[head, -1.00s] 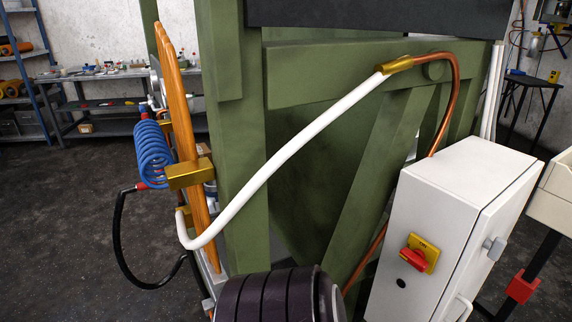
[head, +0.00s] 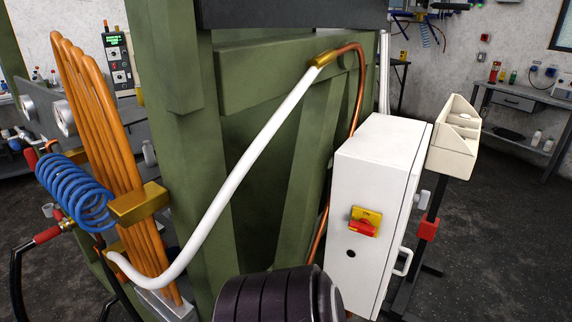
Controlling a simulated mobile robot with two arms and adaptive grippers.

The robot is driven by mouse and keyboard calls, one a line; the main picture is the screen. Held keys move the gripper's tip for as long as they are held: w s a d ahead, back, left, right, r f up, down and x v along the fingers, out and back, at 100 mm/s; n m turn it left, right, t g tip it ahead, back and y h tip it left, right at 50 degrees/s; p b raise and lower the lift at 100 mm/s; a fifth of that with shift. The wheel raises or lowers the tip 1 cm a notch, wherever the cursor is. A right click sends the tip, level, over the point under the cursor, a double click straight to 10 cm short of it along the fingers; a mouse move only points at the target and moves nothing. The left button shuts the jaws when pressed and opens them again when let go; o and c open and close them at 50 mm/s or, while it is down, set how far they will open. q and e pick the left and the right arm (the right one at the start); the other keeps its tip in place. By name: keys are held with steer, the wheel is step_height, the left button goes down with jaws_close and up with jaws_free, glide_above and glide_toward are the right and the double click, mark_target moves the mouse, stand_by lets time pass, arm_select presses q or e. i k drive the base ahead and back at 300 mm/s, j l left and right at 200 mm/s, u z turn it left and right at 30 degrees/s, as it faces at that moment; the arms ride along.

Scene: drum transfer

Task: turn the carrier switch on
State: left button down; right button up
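A rotary switch with a red handle (head: 362,228) on a yellow plate (head: 369,215) is on the front of a white cabinet (head: 373,170), right of centre in the head view. The plate carries "ON" lettering near its top. The red handle lies roughly level across the lower part of the plate. I cannot tell for sure which position it is set to. Neither of my grippers shows in the head view, and nothing touches the switch.
A green frame (head: 168,160) stands left of the cabinet, with a white hose (head: 225,190) across it. Orange pipes (head: 105,130) and a blue coiled hose (head: 75,195) are at the left. A cream bin (head: 455,140) on a stand is right of the cabinet. Floor at the right is open.

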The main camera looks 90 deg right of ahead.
mark_target(363, 226)
steer(key=i+z, duration=0.1)
steer(key=z, duration=0.8)
steer(key=i+j+z, duration=0.1)
steer(key=z, duration=0.35)
steer(key=i+z, duration=0.1)
steer(key=z, duration=0.35)
steer(key=j+z, duration=0.15)
steer(key=z, duration=0.3)
steer(key=i+j, duration=0.05)
